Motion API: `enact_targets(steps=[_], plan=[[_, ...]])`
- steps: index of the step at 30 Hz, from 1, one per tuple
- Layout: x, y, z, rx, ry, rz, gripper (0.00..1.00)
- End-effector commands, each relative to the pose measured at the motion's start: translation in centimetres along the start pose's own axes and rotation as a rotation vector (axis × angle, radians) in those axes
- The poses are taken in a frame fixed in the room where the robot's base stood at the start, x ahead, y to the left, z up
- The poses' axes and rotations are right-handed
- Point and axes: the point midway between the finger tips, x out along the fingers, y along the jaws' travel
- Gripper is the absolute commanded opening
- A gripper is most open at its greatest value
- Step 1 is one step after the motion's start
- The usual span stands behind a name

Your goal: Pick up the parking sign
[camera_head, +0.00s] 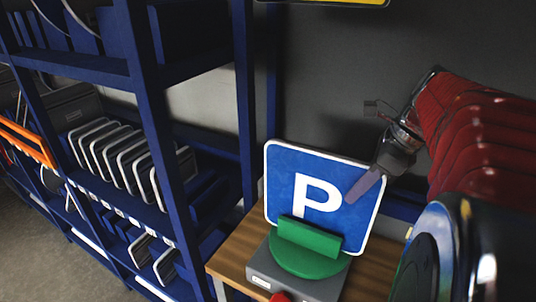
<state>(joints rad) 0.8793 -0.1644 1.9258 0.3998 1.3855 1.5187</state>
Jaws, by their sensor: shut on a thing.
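The parking sign (290,190) is a blue square plate with a white P and white border. It stands upright, tilted slightly, behind a green holder (306,240) on a grey base. Its lower edge is partly hidden by the holder, and I cannot tell whether it still rests there. My gripper (364,188) reaches in from the upper right and is shut on the right side of the sign. One finger lies across the front face; the other is hidden behind the plate.
The grey base (262,262) with a red button (281,297) sits on a wooden table (232,254). A blue shelf rack (160,110) with several white-edged plates (120,150) fills the left. A dark wall (330,80) stands behind.

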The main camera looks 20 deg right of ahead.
Motion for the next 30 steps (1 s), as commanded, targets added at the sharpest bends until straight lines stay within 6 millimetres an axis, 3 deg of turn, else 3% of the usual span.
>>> enact_targets(steps=[8, 21, 30], plan=[[-1.9, -0.1, 0.8, -0.002, -0.002, -0.004, 0.0], [-8.1, -0.1, 3.4, -0.001, -0.001, -0.002, 0.0], [-9.3, 0.0, 3.9, 0.0, -0.001, -0.001, 0.0]])
